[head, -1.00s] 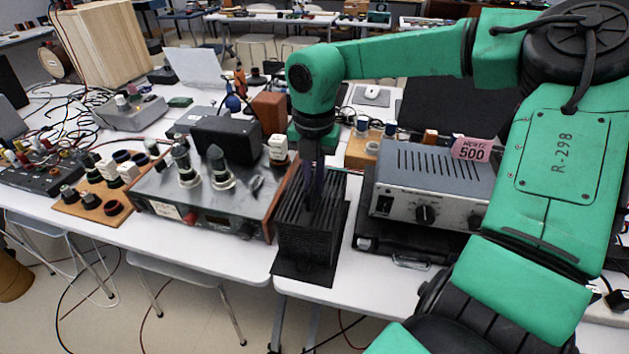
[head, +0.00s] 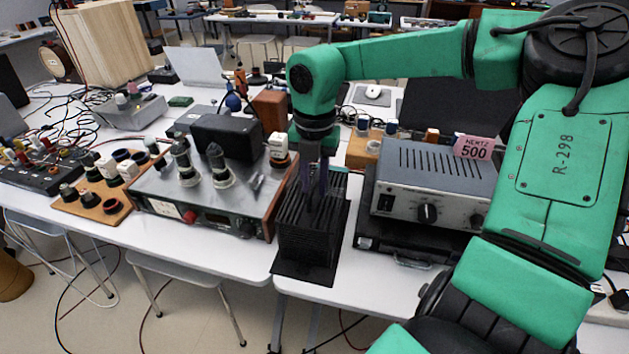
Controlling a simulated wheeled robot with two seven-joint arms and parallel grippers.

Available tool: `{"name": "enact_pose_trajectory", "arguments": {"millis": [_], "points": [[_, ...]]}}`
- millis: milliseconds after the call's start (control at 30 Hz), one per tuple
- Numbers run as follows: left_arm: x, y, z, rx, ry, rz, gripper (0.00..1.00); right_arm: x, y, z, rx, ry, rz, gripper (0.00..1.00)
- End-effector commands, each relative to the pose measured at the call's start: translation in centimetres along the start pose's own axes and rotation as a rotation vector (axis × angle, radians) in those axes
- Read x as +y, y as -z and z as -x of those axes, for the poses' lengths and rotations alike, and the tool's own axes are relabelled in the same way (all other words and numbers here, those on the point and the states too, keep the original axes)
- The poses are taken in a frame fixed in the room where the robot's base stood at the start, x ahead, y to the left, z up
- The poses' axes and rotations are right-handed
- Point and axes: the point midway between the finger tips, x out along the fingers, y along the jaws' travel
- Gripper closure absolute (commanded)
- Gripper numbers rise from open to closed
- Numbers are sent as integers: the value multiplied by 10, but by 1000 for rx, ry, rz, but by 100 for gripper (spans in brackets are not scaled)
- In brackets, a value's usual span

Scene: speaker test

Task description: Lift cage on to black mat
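The cage (head: 300,235) is a black slatted box near the table's front edge, in the middle of the head view. A thin black mat (head: 300,279) shows as a flat strip at the foot of the cage. The cage appears to stand on it, upright. My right gripper (head: 317,205) points straight down at the top of the cage, its dark fingers against the dark slats. The fingertips blend into the slats, so I cannot tell whether they grip the cage. My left gripper is not in view.
A grey amplifier-like unit (head: 438,185) with a pink "500" tag (head: 474,148) stands close to the cage's right. A device with tubes (head: 150,200) stands close to its left. A wooden board of knobs (head: 88,208) lies further left. Free table is narrow around the cage.

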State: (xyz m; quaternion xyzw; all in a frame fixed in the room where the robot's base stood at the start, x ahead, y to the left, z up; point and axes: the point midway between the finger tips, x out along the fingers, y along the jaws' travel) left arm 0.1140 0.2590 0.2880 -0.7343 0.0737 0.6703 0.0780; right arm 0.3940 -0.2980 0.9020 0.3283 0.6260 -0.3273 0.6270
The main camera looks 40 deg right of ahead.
Motion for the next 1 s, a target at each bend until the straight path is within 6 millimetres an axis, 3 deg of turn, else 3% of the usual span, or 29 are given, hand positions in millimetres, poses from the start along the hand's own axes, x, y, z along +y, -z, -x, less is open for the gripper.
{"name": "enact_pose_trajectory", "arguments": {"millis": [333, 433, 567, 800, 1000], "points": [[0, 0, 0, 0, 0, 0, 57, 0, 0, 1, 0, 1, 0, 52], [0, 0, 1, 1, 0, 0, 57, 0, 0, 9, -1, 0, 0, 52], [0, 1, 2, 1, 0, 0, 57, 0, -1, 38, -4, -2, -1, 52], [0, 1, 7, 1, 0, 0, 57, 0, -1, 111, -5, -2, -2, 52], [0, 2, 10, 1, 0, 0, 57, 0, 0, 143, -2, 1, -1, 52]]}}
